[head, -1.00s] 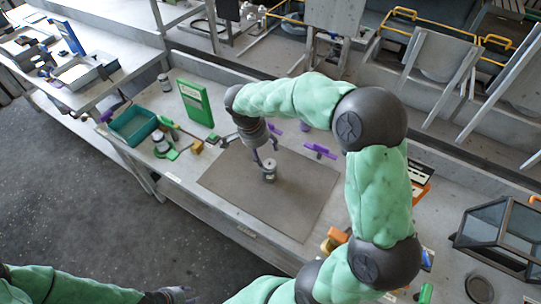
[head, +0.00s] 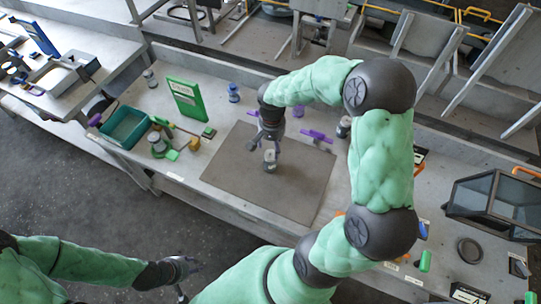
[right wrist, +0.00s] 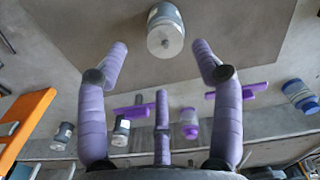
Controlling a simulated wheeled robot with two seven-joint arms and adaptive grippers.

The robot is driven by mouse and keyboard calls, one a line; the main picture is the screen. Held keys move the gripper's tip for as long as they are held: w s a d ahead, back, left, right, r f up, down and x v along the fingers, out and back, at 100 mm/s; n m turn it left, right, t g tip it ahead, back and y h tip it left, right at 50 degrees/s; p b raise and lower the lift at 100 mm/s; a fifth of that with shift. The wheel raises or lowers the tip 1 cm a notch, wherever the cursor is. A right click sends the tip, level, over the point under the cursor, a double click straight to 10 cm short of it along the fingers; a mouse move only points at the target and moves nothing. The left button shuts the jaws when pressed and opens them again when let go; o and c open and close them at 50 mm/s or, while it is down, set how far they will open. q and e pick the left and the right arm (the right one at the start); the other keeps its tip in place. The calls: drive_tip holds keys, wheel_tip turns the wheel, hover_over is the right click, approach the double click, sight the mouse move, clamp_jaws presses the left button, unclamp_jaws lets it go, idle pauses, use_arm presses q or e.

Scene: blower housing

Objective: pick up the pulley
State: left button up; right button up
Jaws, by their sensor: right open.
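The pulley, a small grey metal cylinder with a pale top (head: 269,160), stands on the brown-grey mat (head: 290,193) on the workbench. In the right wrist view the pulley (right wrist: 166,32) is at the top middle, just beyond the fingertips. My right gripper (head: 267,146) is close behind the pulley, pointing down. Its purple fingers are spread with nothing between them in the right wrist view (right wrist: 160,50). No contact with the pulley shows. My left gripper (head: 183,275) is low in the head view, away from the bench; its opening is unclear.
A green teal bin (head: 124,127), a green upright box (head: 188,101) and small parts are left of the mat. Purple parts (head: 316,136) and a blue-capped bottle (head: 233,92) stand behind. A dark-framed glass box (head: 497,205) is at right. Bare mat surrounds the pulley.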

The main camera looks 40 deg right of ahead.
sight(270, 154)
drive_tip(key=shift+w+a+f+b, duration=0.1)
drive_tip(key=shift+f+b, duration=0.25)
drive_tip(key=shift+f, duration=1.1)
drive_tip(key=shift+w+a+f+b, duration=0.1)
drive_tip(key=shift+f+b, duration=0.2)
drive_tip(key=shift+f, duration=1.15)
drive_tip(key=shift+c, duration=0.2)
drive_tip(key=c, duration=1.1)
